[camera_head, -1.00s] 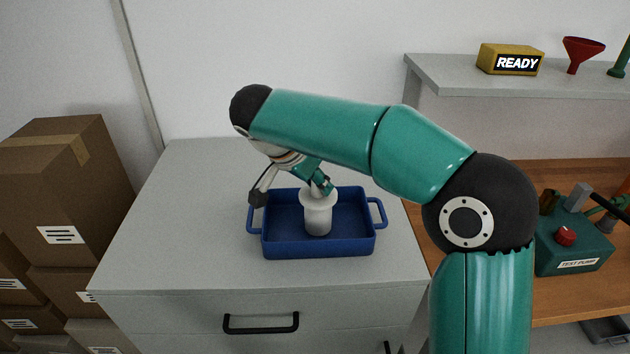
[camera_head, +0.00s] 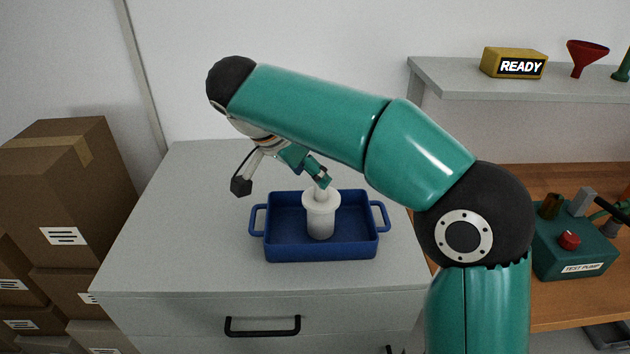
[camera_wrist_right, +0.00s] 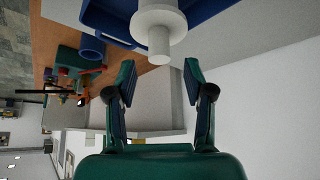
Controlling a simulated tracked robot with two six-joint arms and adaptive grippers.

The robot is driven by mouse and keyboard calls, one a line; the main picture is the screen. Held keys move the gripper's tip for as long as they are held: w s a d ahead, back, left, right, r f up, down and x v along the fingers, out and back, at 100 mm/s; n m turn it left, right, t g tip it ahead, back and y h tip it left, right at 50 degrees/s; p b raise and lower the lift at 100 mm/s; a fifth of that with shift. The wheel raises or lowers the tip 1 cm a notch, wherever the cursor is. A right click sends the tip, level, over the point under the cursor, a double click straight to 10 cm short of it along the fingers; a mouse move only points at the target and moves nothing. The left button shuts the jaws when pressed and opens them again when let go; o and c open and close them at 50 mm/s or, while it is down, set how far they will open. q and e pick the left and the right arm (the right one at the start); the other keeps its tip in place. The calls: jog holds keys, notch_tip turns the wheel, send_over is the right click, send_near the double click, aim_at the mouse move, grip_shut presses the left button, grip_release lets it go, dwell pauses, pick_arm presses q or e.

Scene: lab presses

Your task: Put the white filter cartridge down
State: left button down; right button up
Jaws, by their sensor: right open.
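The white filter cartridge (camera_head: 320,220) stands upright in the blue tray (camera_head: 350,252), near its middle. It has a wide flange and a narrower stub on top. My right gripper (camera_head: 322,181) is just above and behind the stub in the head view. In the right wrist view the right gripper (camera_wrist_right: 160,75) has its fingers spread apart with nothing between them. The cartridge's stub (camera_wrist_right: 159,42) shows beyond the fingertips, apart from them. My left gripper is not in view.
The tray sits on a grey cabinet (camera_head: 180,240) with clear top around it. Cardboard boxes (camera_head: 75,180) are stacked at the left. At the right are a green test pump (camera_head: 575,250) on a wooden bench and a shelf (camera_head: 450,80) with a yellow READY box (camera_head: 513,62).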

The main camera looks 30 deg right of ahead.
jog(key=v, duration=0.6)
jog(key=shift+r, duration=0.25)
jog(key=shift+a+r+p, duration=0.1)
jog(key=shift+p, duration=0.25)
